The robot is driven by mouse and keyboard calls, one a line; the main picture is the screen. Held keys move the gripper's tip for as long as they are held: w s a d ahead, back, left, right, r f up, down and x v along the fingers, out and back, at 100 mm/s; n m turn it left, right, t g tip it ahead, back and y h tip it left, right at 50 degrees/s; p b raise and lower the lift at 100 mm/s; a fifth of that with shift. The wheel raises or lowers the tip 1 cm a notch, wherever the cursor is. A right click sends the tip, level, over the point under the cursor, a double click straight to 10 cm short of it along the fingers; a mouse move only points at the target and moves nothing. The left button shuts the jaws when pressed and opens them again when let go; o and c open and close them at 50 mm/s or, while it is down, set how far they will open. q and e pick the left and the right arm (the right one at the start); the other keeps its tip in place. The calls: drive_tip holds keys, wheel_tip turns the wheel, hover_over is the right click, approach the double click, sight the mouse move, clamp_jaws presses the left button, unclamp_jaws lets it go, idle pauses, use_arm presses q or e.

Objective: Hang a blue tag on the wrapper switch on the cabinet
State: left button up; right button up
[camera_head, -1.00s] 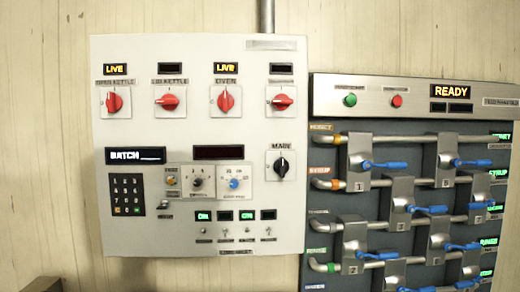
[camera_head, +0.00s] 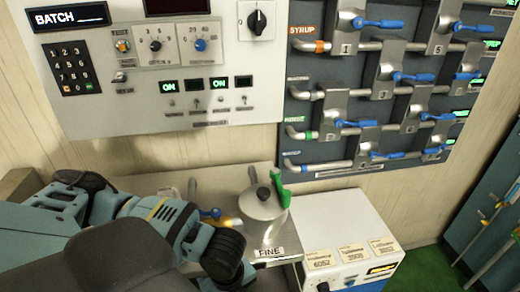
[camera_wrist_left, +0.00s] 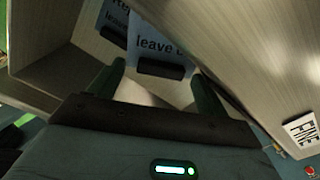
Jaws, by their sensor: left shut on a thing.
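The grey-white cabinet (camera_head: 150,100) hangs on the wall in the head view, with only its lower part showing. Its upper row of red switches is out of view, so I cannot pick out the wrapper switch. In the left wrist view, my left gripper (camera_wrist_left: 158,72) is shut on a pale blue tag (camera_wrist_left: 162,42) with dark print reading "leave" and a black bar along its near edge. Another similar tag (camera_wrist_left: 112,20) lies just beyond it, partly hidden. My left gripper's fingers are hidden in the head view. My right gripper is not in view.
The tags are at a pale wooden holder with raised walls (camera_wrist_left: 60,75). Below the cabinet are a metal counter with a lidded kettle (camera_head: 262,203) and a white box (camera_head: 350,235) with labels. A valve panel (camera_head: 380,90) with blue handles is at right.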

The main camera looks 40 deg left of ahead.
use_arm(q)
drive_tip(key=w+d+r+n, duration=0.4)
drive_tip(key=d+r+n, duration=0.2)
drive_tip(key=d+n, duration=0.2)
drive_tip(key=w+d+r+n, duration=0.3)
drive_tip(key=d+r+n, duration=0.2)
drive_tip(key=d+n, duration=0.3)
drive_tip(key=shift+w+d+r, duration=0.35)
drive_tip(key=shift+r, duration=0.05)
drive_tip(key=d+r+n, duration=0.3)
drive_tip(key=shift+w+n, duration=0.15)
drive_tip(key=shift+n, duration=0.25)
drive_tip(key=c, duration=0.8)
drive_tip(key=shift+d+r+n, duration=0.35)
drive_tip(key=shift+r+n, duration=0.15)
drive_tip(key=shift+c, duration=0.2)
drive_tip(key=shift+w, duration=0.1)
